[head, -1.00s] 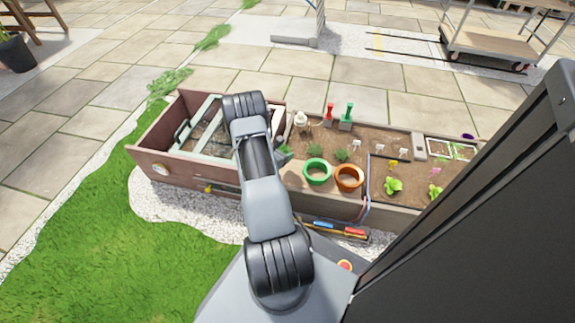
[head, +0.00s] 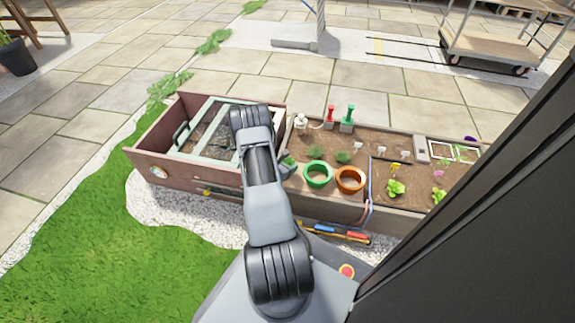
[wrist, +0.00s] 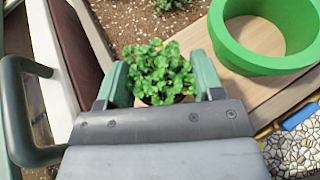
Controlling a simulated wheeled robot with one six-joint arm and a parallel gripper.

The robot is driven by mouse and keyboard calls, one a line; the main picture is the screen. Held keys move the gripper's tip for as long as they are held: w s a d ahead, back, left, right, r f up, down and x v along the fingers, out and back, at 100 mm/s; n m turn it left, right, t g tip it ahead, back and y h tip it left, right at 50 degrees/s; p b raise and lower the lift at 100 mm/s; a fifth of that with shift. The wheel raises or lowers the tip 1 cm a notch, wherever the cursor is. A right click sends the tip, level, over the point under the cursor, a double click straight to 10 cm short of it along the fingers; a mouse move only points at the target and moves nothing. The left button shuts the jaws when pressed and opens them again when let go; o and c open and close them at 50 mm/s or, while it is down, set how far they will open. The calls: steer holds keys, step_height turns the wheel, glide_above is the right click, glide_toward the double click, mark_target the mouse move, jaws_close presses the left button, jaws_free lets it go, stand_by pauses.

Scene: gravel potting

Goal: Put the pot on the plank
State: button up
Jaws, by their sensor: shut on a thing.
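In the wrist view, my gripper (wrist: 161,82) is shut on a small pot of leafy green plant (wrist: 160,66). The fingers are on either side of it, and only a dark sliver of the pot shows under the leaves. In the head view the plant (head: 288,161) is partly hidden by my arm, left of the green ring. A light wooden plank (wrist: 243,84) lies just right of the pot in the wrist view, with the green ring on it. I cannot tell whether the pot touches the plank.
A green ring (head: 318,174) and an orange ring (head: 350,179) stand side by side on the bed's front. A wooden box with pale green slats (head: 190,122) and a dark handle (wrist: 22,110) is at left. Soil and seedlings (head: 396,187) fill the right.

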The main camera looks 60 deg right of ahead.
steer(key=o, duration=1)
steer(key=shift+c, duration=0.2)
steer(key=shift+r, duration=0.15)
steer(key=p+v, duration=0.5)
steer(key=v, duration=0.7)
steer(key=w+a+r+m+g+y, duration=0.1)
steer(key=a+r+m, duration=0.3)
steer(key=r, duration=0.4)
steer(key=w+a+r+m+g+y, duration=0.1)
steer(key=a+r+m+y, duration=0.2)
steer(key=r, duration=0.6)
steer(key=s+a+r+m+t+y, duration=0.1)
steer(key=a+r+m+t+y, duration=0.1)
steer(key=a+r, duration=0.3)
steer(key=s+a+r+m+t+y, duration=0.1)
steer(key=a+r+m+y, duration=0.3)
steer(key=a, duration=0.8)
steer(key=s+a+r+m+t+y, duration=0.1)
steer(key=a+r+m+t+y, duration=0.1)
steer(key=a, duration=0.6)
step_height(320, 180, up, 4)
steer(key=shift+s+a+f+m+t+y, duration=0.2)
steer(key=shift+a+m+t+y, duration=0.2)
steer(key=shift+t+y, duration=0.45)
